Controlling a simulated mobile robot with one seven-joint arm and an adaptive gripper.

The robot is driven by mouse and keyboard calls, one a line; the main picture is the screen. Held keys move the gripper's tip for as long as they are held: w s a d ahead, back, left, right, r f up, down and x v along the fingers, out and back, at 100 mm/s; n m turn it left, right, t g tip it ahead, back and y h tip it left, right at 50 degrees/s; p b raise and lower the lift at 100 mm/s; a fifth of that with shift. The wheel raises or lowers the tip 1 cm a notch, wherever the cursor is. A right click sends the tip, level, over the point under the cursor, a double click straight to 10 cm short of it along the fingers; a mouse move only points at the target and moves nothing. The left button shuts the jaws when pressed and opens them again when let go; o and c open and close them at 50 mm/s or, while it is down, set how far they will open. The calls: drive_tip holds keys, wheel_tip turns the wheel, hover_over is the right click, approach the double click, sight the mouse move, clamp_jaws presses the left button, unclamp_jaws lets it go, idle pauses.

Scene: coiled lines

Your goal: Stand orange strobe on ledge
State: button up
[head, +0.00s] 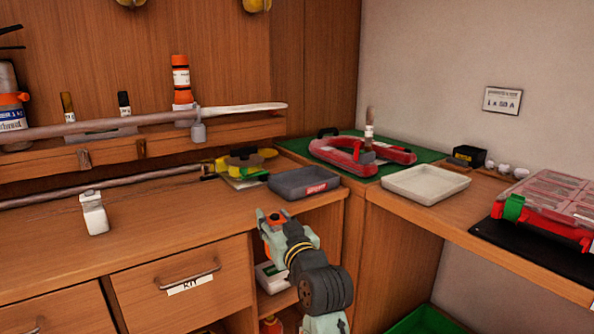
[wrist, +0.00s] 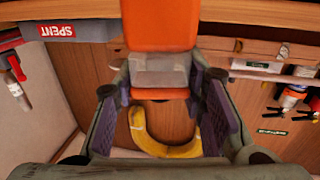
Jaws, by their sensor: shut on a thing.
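My gripper (wrist: 165,105) is shut on the orange strobe (wrist: 160,25), an orange block with a pale grey band, seen between the fingers in the wrist view. In the head view my gripper (head: 276,222) is in front of the counter edge, below the grey tray, with some orange showing at it; most of the strobe is hidden there. The wooden ledge (head: 160,154) runs along the back wall, left of and beyond my gripper. The strobe is apart from it.
An orange cylinder with a white label (head: 181,80) stands at the ledge. A long pole (head: 150,121) lies along it. The grey tray (head: 303,183), yellow gear (head: 240,160) and a white bottle (head: 94,213) are on the counter (head: 160,225). The counter's middle is clear.

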drive_tip(key=w+d+f+m+t+h, duration=0.1)
drive_tip(key=w+d+f+m+h, duration=0.1)
drive_tip(key=f, duration=0.8)
drive_tip(key=w+d+f+m+h, duration=0.1)
drive_tip(key=w+d+f+h, duration=0.15)
drive_tip(key=f, duration=0.75)
drive_tip(key=s+f+h, duration=0.1)
drive_tip(key=s+f, duration=0.1)
drive_tip(key=f, duration=0.7)
drive_tip(key=s+f+m+h, duration=0.1)
drive_tip(key=s+f, duration=0.2)
drive_tip(key=f, duration=0.5)
drive_tip(key=shift+s+d+f+m, duration=0.2)
drive_tip(key=shift+d+f+m, duration=0.1)
drive_tip(key=shift+f, duration=0.1)
drive_tip(key=shift+s+h, duration=0.15)
drive_tip(key=shift+h, duration=0.1)
